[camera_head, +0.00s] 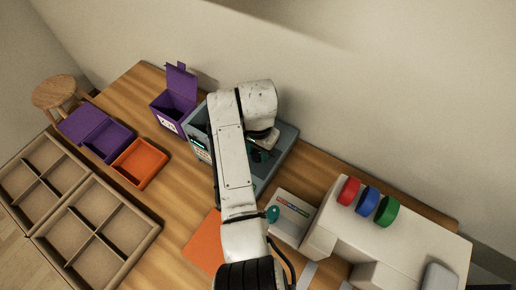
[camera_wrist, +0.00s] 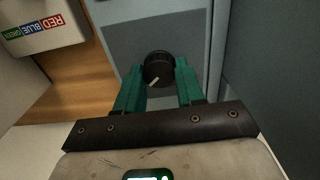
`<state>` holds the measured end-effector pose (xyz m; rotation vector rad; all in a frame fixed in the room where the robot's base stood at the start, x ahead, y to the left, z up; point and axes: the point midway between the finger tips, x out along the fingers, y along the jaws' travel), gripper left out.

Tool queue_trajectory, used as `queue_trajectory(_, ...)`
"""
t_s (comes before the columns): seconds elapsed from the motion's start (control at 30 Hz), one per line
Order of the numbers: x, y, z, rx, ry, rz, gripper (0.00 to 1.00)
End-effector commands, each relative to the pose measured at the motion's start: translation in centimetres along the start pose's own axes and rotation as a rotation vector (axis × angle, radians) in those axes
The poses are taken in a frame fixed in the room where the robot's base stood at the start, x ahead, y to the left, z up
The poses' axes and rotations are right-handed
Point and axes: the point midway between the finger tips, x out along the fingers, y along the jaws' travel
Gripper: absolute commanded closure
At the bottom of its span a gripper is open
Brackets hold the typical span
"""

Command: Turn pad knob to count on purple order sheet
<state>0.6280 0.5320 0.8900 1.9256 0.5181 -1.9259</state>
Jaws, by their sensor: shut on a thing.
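In the wrist view a round black knob (camera_wrist: 157,68) with a pale pointer line sits on a grey-blue panel (camera_wrist: 185,33). The pointer slants toward the lower left. My gripper (camera_wrist: 159,72) has its two teal fingers on either side of the knob, shut on it. In the head view the grey-blue machine (camera_head: 287,152) stands against the wall, largely hidden by my arm, and the knob cannot be made out. A purple box (camera_head: 176,98) with its lid raised has a white card (camera_head: 167,125) on its front; its marks are too small to read.
A pale block with a red, blue and green label (camera_wrist: 32,28) is left of my gripper; it also shows in the head view (camera_head: 293,211). Purple trays (camera_head: 107,143), an orange tray (camera_head: 141,163) and divided crates (camera_head: 91,226) lie left. A white machine (camera_head: 390,245) stands right.

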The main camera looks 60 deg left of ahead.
Motion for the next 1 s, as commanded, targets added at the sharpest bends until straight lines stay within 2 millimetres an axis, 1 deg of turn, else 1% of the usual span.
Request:
queue_trajectory(0.03,-0.02,0.01,-0.01,0.0,0.0,0.0,0.8)
queue_trajectory(0.17,-0.02,0.01,-0.01,0.0,0.0,0.0,0.92)
queue_trajectory(0.2,-0.02,0.01,-0.01,0.0,0.0,0.0,0.93)
queue_trajectory(0.37,-0.05,0.02,-0.02,-0.011,0.0,0.001,0.93)
queue_trajectory(0.57,-0.11,0.03,-0.05,-0.077,0.0,0.001,0.93)
queue_trajectory(0.77,-0.15,0.03,-0.06,-0.216,0.0,0.002,0.93)
queue_trajectory(1.0,-0.16,-0.02,-0.07,-0.441,0.001,0.002,0.93)
